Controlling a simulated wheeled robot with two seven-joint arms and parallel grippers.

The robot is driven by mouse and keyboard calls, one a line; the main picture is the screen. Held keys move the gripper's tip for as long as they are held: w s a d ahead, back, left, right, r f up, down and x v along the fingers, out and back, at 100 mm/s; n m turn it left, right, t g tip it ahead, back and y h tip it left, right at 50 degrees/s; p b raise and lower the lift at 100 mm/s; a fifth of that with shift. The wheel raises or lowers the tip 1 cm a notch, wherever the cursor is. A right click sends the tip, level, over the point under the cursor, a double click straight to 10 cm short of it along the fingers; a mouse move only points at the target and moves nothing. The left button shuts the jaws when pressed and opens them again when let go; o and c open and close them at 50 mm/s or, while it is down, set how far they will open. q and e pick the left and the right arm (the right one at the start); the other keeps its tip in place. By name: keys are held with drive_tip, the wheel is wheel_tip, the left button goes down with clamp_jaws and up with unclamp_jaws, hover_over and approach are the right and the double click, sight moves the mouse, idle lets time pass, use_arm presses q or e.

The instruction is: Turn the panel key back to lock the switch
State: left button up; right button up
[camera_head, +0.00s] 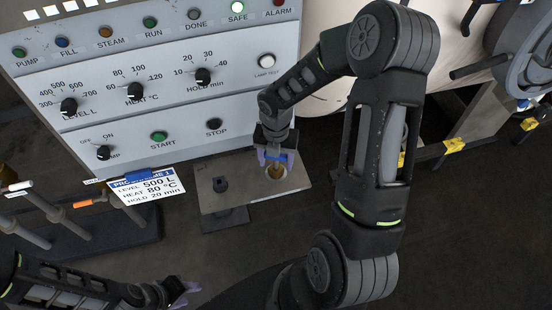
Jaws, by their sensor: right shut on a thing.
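A small grey plate (243,200) juts out below the control panel (190,105). On its right side is a round pale ring with a brass-coloured piece (277,172) in it. My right gripper (275,158) points down over this ring, shut on a small blue thing that looks like the head of the panel key. The fingers and wrist hide most of it, so I cannot tell how far the key is turned. A black knob (220,185) stands on the plate's left side. My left gripper (186,291), with lavender fingers, is open and empty low in the view, well away from the plate.
The panel has several black dials, buttons and a lamp row; the SAFE lamp (237,7) is lit white. A card (147,187) reading 500 L, 80 °C, 20 min hangs left of the plate. The floor (450,240) at right is clear.

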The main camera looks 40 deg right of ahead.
drive_tip(key=shift+r+n+p, duration=0.2)
drive_tip(key=shift+n+p, duration=0.6)
drive_tip(key=shift+p, duration=0.05)
drive_tip(key=shift+f+n+p, duration=0.15)
drive_tip(key=shift+n+p, duration=0.2)
drive_tip(key=shift+n, duration=0.25)
